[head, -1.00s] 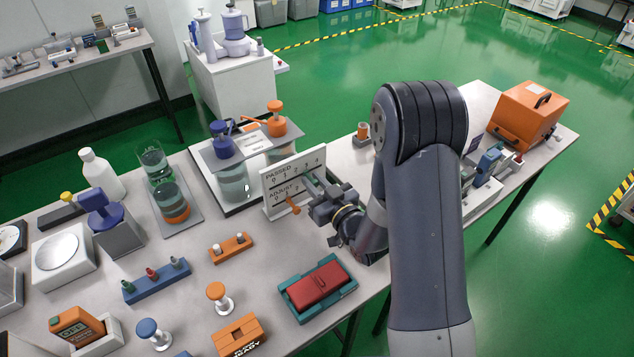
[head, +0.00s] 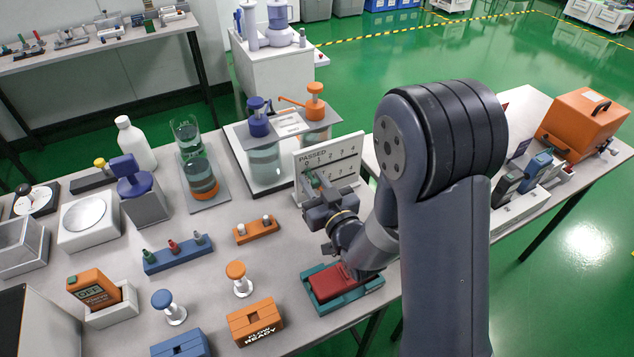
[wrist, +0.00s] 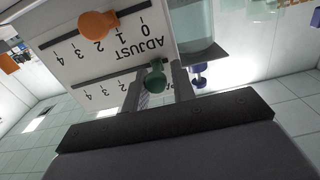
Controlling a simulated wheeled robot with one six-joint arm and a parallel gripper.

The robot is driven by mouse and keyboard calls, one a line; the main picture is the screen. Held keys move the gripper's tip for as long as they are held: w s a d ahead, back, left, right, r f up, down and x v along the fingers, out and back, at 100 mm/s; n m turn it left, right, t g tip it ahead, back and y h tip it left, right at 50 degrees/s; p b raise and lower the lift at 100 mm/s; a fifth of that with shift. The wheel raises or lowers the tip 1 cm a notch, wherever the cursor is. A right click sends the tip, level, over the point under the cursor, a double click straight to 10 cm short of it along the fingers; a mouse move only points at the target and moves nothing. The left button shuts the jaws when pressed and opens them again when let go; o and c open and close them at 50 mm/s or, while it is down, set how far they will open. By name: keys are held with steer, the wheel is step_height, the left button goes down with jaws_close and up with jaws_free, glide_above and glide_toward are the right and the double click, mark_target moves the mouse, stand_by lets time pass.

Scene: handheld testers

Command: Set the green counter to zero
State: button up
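A white counter board (head: 356,150) stands on the bench, with a PASSED row above an ADJUST row, each numbered 0 to 4. The green knob (wrist: 156,76) sits toward the low-number end of its row; its exact mark cannot be told. It also shows in the head view (head: 314,180). My gripper (wrist: 159,88) is at the board's front, its fingers apart on either side of the green knob, with slim gaps visible. The orange knob (wrist: 98,25) of the ADJUST row is outside the fingers; my gripper hides it in the head view.
A dispenser stand with blue and orange pumps (head: 258,122) is close behind and left of the board. A red case in a teal tray (head: 318,295) lies below my wrist. A small orange rack (head: 256,231) is left of my gripper. Bare bench lies between.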

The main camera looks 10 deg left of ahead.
mark_target(314, 182)
steer(key=o, duration=0.3)
steer(key=shift+o, duration=0.2)
step_height(314, 182, up, 10)
steer(key=shift+p, duration=0.55)
steer(key=shift+f, duration=0.1)
step_height(314, 182, down, 10)
steer(key=shift+b, duration=0.5)
steer(key=shift+w+d, duration=0.3)
steer(key=shift+d, duration=0.1)
